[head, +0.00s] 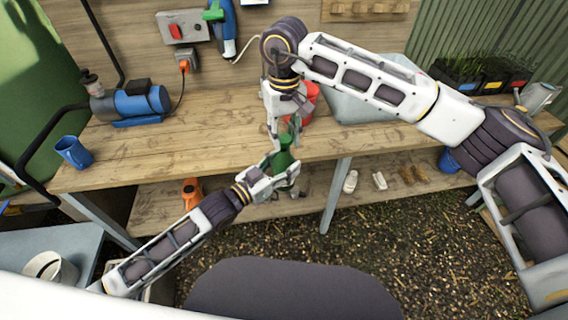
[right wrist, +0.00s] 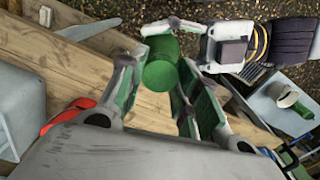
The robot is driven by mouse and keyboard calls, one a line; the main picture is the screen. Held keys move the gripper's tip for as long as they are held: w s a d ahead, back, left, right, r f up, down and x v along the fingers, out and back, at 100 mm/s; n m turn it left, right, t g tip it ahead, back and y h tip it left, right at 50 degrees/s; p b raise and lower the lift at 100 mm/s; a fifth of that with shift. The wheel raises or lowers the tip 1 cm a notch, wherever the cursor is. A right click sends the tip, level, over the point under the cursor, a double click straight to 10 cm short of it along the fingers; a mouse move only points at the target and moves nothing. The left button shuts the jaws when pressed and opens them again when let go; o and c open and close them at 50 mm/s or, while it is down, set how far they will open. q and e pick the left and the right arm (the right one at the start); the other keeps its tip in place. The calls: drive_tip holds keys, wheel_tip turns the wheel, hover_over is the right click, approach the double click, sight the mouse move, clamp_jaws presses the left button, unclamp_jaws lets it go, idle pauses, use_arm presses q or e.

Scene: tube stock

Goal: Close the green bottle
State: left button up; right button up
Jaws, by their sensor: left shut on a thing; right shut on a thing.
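The green bottle (head: 283,161) is upright in front of the workbench's front edge. My left gripper (head: 272,178) is shut around its body from the left. My right gripper (head: 284,140) points down from above, directly over the bottle, its fingers shut on a green cap. In the right wrist view the cap (right wrist: 160,76) shows as a round green face between my right fingertips (right wrist: 157,80), in line with the bottle. My left gripper (right wrist: 180,38) shows just beyond it. The fingers hide the join, so I cannot tell whether the cap is seated.
The wooden workbench (head: 160,154) lies behind both grippers. A red container (head: 308,100) and a grey bin (head: 350,108) stand close behind my right gripper. A blue mug (head: 73,152) and blue pump (head: 135,101) stand at left. The bench's left middle is clear.

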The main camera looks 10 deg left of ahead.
sight(283, 159)
idle(0.8)
drive_tip(key=shift+f, duration=0.85)
drive_tip(key=shift+f, duration=0.55)
idle(0.7)
